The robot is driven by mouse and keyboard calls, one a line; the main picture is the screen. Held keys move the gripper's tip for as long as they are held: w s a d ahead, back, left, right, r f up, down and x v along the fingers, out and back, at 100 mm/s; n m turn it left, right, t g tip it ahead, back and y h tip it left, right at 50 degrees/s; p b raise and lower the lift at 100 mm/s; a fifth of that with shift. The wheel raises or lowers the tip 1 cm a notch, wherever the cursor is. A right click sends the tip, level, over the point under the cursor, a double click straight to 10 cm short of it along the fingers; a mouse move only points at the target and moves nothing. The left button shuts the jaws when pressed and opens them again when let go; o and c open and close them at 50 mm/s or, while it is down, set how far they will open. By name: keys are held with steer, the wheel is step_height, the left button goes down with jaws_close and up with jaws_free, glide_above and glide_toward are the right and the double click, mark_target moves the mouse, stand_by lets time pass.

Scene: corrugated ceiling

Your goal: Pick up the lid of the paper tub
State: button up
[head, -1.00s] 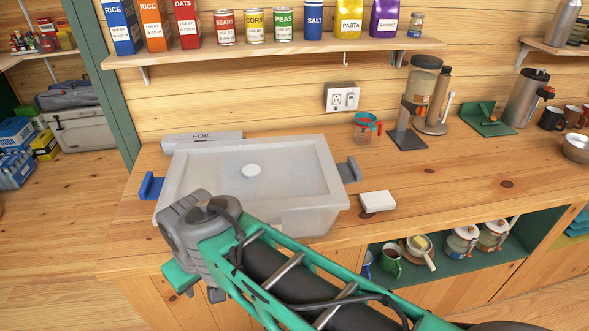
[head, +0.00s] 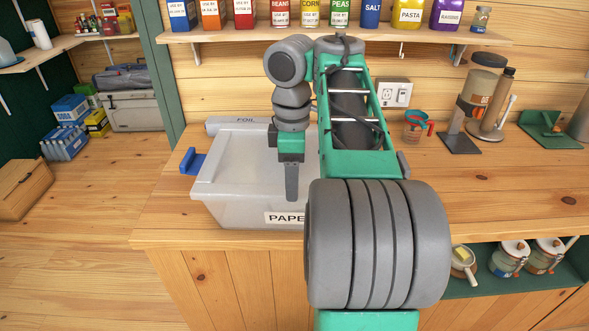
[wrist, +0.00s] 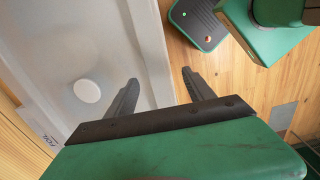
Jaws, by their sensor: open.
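The paper tub (head: 235,212) is a translucent grey box on the counter, its label partly hidden by my arm. Its pale lid (head: 222,162) lies on top. In the wrist view, the lid (wrist: 45,45) fills the left side, with a round white knob (wrist: 87,91). The arm hides the knob in the head view. My gripper (head: 291,196) points down over the tub's front part. In the wrist view my gripper (wrist: 160,77) is open and empty. Its left finger overlaps the lid near the rim, its right finger shows beyond the edge. I cannot tell whether they touch.
A shelf (head: 420,36) with tins and packets runs above. A measuring cup (head: 417,127) stands right of my arm. The counter's right front is clear.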

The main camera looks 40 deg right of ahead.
step_height(320, 180, down, 2)
steer(key=shift+f+b, duration=0.25)
steer(key=shift+b, duration=0.2)
steer(key=shift+r, duration=0.1)
steer(key=shift+c, duration=0.4)
jaws_close()
